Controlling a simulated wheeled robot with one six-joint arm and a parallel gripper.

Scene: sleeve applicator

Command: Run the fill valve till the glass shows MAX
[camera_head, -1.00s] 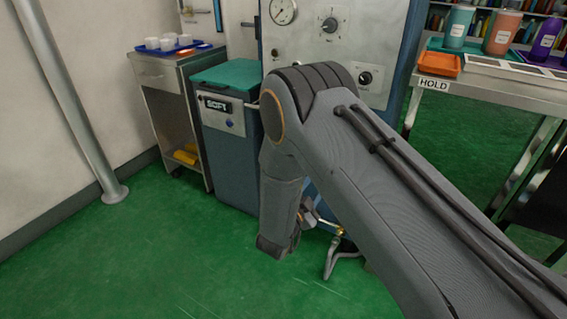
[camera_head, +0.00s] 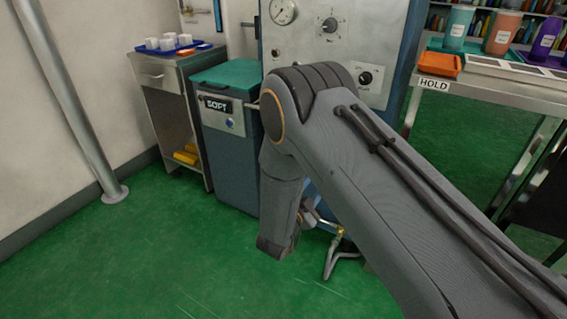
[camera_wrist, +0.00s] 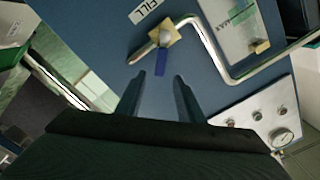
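In the wrist view the fill valve shows as a brass body (camera_wrist: 166,37) with a lever, beside a blue tag (camera_wrist: 160,64) and a white FILL label (camera_wrist: 145,10). A bent metal pipe (camera_wrist: 212,55) runs from near the valve towards a pale panel with the glass (camera_wrist: 236,20), which has green on it; its level and any MAX mark are too small to read. My gripper (camera_wrist: 160,80) is open and empty, its two fingers apart and pointing at the valve area, short of the lever.
A blue bin with a teal lid (camera_head: 224,74) stands left of the machine, beside a cart (camera_head: 168,75) with cups. A HOLD table (camera_head: 470,93) stands at right. Green floor at left is clear.

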